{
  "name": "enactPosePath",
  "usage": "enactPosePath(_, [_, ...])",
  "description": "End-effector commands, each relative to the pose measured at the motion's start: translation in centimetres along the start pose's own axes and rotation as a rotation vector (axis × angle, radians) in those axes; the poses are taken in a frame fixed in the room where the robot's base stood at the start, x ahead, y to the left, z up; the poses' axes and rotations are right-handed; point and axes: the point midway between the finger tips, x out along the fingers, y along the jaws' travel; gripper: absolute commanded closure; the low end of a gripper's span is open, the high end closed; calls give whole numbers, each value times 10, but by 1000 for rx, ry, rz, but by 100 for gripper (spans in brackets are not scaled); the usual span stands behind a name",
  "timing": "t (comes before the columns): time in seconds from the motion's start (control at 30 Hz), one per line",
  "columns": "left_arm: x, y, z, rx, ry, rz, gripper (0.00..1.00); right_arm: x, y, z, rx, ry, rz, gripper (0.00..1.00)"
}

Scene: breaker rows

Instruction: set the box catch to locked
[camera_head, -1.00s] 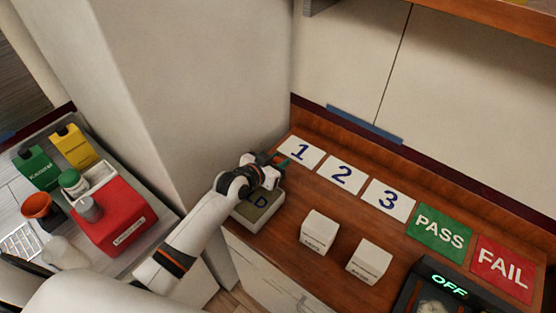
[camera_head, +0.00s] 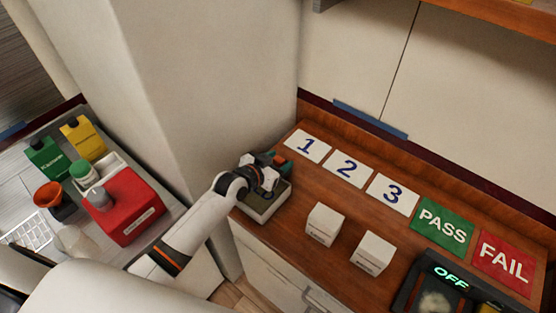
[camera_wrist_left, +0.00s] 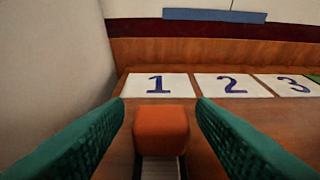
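The box (camera_head: 262,207), pale with a dark top, sits at the left end of the wooden counter. Its letter is mostly hidden by my left gripper (camera_head: 276,164), which is over the box. In the left wrist view an orange-red block (camera_wrist_left: 161,126), which looks like the catch's knob, stands between the two green fingers. The fingers are spread with a visible gap on each side of it, so the gripper is open. A pale slotted part (camera_wrist_left: 160,167) shows below the knob. I cannot tell the catch's setting. My right gripper is not in view.
Cards 1 (camera_head: 307,146), 2 (camera_head: 348,169) and 3 (camera_head: 392,194) lie along the back, then PASS (camera_head: 443,222) and FAIL (camera_head: 503,262). Two white boxes (camera_head: 324,224) (camera_head: 372,253) stand in front. A device reading OFF (camera_head: 450,279) is at right. A wall corner rises at left.

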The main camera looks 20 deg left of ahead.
Motion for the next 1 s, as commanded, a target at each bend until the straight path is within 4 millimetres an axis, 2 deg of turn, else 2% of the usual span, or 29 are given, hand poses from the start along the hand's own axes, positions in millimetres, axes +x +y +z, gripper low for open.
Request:
enactPosePath(0.27, [-7, 0, 0, 0, -3, 0, 49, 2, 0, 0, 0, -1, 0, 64])
enactPosePath(0.37, [-19, 0, -1, 1, -2, 1, 49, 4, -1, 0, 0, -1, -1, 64])
enactPosePath(0.8, [-99, 0, -2, 2, 0, 0, 49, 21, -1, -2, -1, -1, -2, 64])
enactPosePath(1.0, [-117, 1, -1, 0, 0, 1, 49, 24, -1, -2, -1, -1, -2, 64])
